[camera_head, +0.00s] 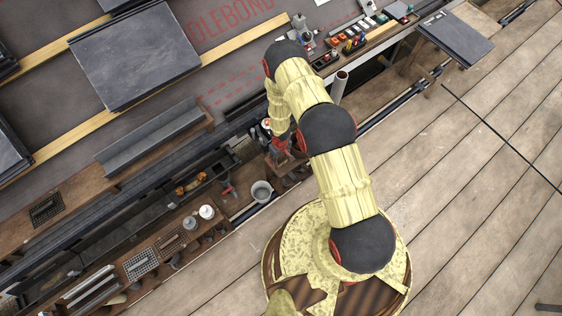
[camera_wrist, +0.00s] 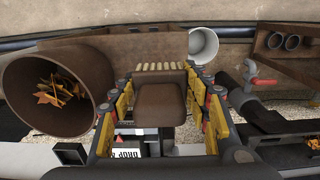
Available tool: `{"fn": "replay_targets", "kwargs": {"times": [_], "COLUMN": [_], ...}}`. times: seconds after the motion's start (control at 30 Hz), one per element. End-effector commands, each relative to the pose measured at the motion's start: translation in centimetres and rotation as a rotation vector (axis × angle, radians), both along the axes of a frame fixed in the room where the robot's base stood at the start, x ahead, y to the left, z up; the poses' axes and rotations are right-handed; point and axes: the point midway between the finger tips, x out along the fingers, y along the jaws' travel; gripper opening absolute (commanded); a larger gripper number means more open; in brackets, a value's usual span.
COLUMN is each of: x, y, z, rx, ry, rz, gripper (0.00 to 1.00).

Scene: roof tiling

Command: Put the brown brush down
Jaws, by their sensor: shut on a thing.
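The brown brush (camera_wrist: 160,104) is between the yellow-padded fingers of my gripper (camera_wrist: 162,88) in the wrist view. Its brown block faces the camera, and a row of pale bristles shows at its far edge. My gripper is shut on it. In the head view my gripper (camera_head: 281,146) is low at the end of the arm, over the cluttered gutter edge. The brush cannot be clearly made out there.
In the wrist view, a wide brown pipe (camera_wrist: 61,91) with orange leaves is close at left. A pale cup (camera_wrist: 203,46) and a red-handled tap (camera_wrist: 259,77) are at right. In the head view, a grey bucket (camera_head: 262,191) stands near my gripper and slates (camera_head: 135,55) lie upper left.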

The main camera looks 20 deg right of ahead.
Motion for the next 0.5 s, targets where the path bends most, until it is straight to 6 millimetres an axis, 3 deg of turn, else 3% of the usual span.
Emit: {"fn": "replay_targets", "kwargs": {"times": [0.23, 0.37, 0.5], "x": [0.4, 0.3, 0.4], "y": [-0.4, -0.3, -0.3], "z": [-0.9, -3.4, -3.8], "rx": [0.0, 0.0, 0.0], "ry": [0.001, 0.001, -0.001], "rz": [-0.001, 0.001, 0.0], "gripper": [0.15, 0.15, 0.15]}}
